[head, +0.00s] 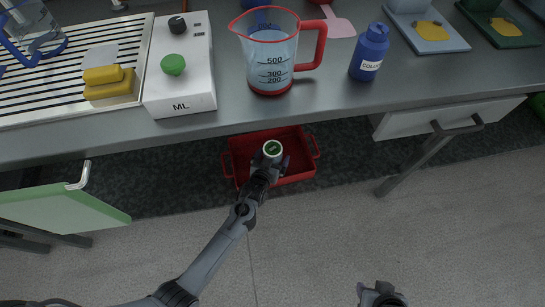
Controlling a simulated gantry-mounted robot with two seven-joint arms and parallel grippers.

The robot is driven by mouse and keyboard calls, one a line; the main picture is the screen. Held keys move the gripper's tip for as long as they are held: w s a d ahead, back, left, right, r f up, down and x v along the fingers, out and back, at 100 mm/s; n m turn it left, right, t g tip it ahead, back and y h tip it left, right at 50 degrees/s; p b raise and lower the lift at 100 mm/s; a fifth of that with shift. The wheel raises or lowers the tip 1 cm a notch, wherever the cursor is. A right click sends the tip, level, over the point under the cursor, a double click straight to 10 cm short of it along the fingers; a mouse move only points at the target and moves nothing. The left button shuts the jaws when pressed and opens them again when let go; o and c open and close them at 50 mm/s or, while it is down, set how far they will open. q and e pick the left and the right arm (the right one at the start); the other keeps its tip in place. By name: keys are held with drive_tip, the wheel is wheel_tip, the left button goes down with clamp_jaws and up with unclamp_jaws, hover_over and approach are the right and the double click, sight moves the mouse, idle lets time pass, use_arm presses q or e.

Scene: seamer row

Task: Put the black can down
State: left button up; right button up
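My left gripper (271,163) reaches over the red crate (233,159) below the counter's front edge. It is shut on a can (272,148), seen from above, with a pale rim and a green mark on its top. The can's side is mostly hidden by the fingers and looks dark, so I take it as the black can. It looks upright; I cannot tell whether it touches the crate. My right gripper (381,293) is at the bottom edge, far from the can, and I cannot tell its opening.
The grey counter (330,95) carries a measuring jug (272,55), a blue bottle (370,52), a white box with a green knob (180,75) and a yellow sponge (108,85). An open drawer (440,118) and a green door (65,212) stick out beside the crate. The floor in front is clear.

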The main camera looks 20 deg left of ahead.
use_arm(q)
drive_tip(key=shift+r, duration=0.2)
drive_tip(key=shift+s+r+p, duration=0.2)
drive_tip(key=shift+s+p, duration=0.1)
drive_tip(key=shift+p, duration=0.15)
drive_tip(key=p+v, duration=0.6)
drive_tip(key=v, duration=0.3)
drive_tip(key=shift+s+r, duration=0.15)
drive_tip(key=shift+s, duration=0.2)
drive_tip(key=s+a+r+g, duration=0.1)
drive_tip(key=s+r+g, duration=0.2)
drive_tip(key=s, duration=0.4)
drive_tip(key=s+a+r+m+g, duration=0.1)
drive_tip(key=s+a+r+g, duration=0.1)
drive_tip(key=s+r, duration=0.4)
drive_tip(key=s+a+r+m+g, duration=0.1)
drive_tip(key=s+r+g, duration=0.3)
drive_tip(key=s, duration=0.6)
drive_tip(key=shift+a+r+g+p, duration=0.3)
drive_tip(key=shift+a+r+g, duration=0.1)
drive_tip(key=shift+a+g, duration=0.1)
drive_tip(key=shift+w, duration=0.1)
